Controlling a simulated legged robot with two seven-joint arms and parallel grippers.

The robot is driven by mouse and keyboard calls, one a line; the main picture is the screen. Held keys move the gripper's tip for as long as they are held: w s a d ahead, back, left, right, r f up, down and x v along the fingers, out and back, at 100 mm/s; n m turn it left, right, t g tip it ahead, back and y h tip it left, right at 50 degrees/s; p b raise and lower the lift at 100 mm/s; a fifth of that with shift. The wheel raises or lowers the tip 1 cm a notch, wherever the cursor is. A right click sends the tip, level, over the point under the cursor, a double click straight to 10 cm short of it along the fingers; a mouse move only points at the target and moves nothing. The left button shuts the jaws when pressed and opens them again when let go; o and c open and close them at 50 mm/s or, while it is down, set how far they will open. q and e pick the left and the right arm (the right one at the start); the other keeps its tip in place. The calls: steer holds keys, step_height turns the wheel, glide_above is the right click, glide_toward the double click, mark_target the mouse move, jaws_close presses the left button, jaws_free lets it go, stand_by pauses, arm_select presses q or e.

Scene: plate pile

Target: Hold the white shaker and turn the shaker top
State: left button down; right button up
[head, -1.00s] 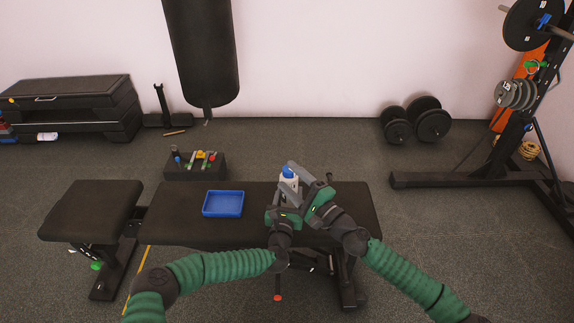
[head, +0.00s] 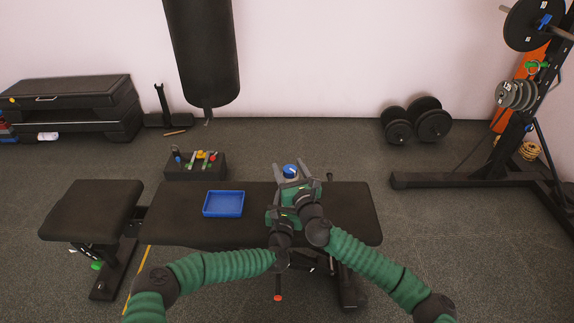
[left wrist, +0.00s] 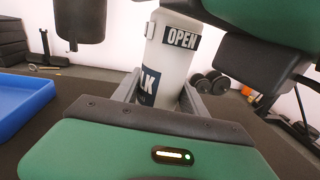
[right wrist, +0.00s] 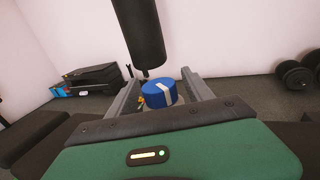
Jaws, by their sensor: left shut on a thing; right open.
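The white shaker (left wrist: 165,55) stands upright on the bench and carries an "OPEN" label in the left wrist view. My left gripper (left wrist: 160,95) is shut on the shaker's body; in the head view it is mostly hidden behind my right gripper. The blue shaker top (right wrist: 158,92) has a pale stripe across it and shows between the right fingers. It also shows in the head view (head: 290,171). My right gripper (head: 290,168) is open above the left one, with its fingers on either side of the top; I cannot tell whether they touch it.
A blue tray (head: 223,204) lies on the black bench (head: 185,225) to the left of the grippers. A black block with several small tools (head: 196,170) stands behind the bench. A punching bag (head: 203,50) hangs at the back. The bench's right end is clear.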

steer(key=shift+x, duration=0.95)
jaws_close()
